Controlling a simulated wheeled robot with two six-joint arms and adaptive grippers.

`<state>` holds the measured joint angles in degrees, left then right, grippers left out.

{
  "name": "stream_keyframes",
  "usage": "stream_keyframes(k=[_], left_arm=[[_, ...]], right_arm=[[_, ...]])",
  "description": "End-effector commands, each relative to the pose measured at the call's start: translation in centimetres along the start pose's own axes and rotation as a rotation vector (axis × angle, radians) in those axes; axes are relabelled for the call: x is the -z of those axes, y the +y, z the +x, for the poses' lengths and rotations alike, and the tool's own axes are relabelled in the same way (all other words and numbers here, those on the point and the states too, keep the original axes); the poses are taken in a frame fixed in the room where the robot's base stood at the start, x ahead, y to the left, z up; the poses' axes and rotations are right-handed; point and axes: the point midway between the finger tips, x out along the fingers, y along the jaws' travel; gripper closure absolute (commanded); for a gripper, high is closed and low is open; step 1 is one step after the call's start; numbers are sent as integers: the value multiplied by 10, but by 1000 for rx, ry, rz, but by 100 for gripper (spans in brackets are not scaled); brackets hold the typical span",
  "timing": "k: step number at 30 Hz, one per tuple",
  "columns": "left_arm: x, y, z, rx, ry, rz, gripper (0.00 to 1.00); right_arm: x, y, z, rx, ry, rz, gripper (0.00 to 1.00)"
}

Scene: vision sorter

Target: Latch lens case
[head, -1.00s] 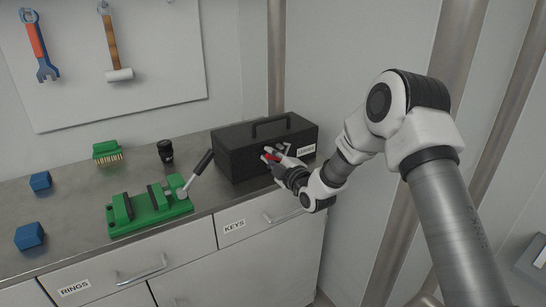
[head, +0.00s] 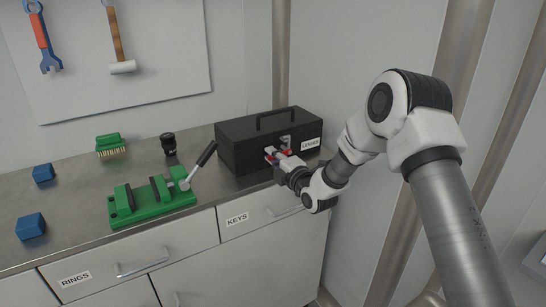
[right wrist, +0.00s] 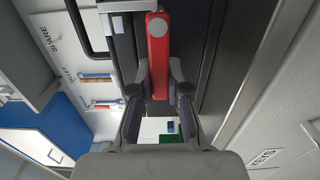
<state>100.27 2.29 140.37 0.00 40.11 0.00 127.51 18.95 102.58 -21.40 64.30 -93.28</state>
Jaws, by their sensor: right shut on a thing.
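The black lens case (head: 240,155) stands at the right end of the counter, its lid down and its handle on top. Its front carries a white LENSES label (head: 310,144) and a small metal catch (head: 285,141). My right gripper (head: 279,156) is at the case front, just below the catch. It is shut on the red latch lever (right wrist: 158,55), which runs between the fingers in the right wrist view. Whether the latch is fully fastened I cannot tell. My left gripper is not in view.
A green vise (head: 150,203) with a raised dark lever stands left of the case. A black lens (head: 168,144), a green brush (head: 110,144) and blue blocks (head: 31,227) lie farther left. Drawers are below; a wall and pipe stand close on the right.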

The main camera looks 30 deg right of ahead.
Motion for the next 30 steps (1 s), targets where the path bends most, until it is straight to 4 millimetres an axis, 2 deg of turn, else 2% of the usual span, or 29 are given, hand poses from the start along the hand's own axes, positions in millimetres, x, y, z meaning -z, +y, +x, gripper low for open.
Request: stream_keyframes(k=[5, 6, 8, 9, 17, 20, 23, 30], left_arm=[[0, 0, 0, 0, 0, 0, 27], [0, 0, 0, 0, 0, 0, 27], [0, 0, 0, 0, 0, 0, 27], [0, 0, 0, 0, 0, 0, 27], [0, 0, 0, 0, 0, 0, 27], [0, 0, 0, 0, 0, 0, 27], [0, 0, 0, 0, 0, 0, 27], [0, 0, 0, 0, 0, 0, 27]], right_arm=[[1, -2, 0, 4, 2, -3, 100], [1, -2, 0, 5, 2, -3, 81], [1, -2, 0, 4, 2, -2, 60], [1, -2, 0, 4, 2, -2, 58], [0, -1, -1, 2, 1, 0, 58], [0, -1, -7, 3, 0, 0, 58], [-1, -1, -23, 4, -1, 3, 58], [-1, -1, -85, 5, -1, 6, 58]])
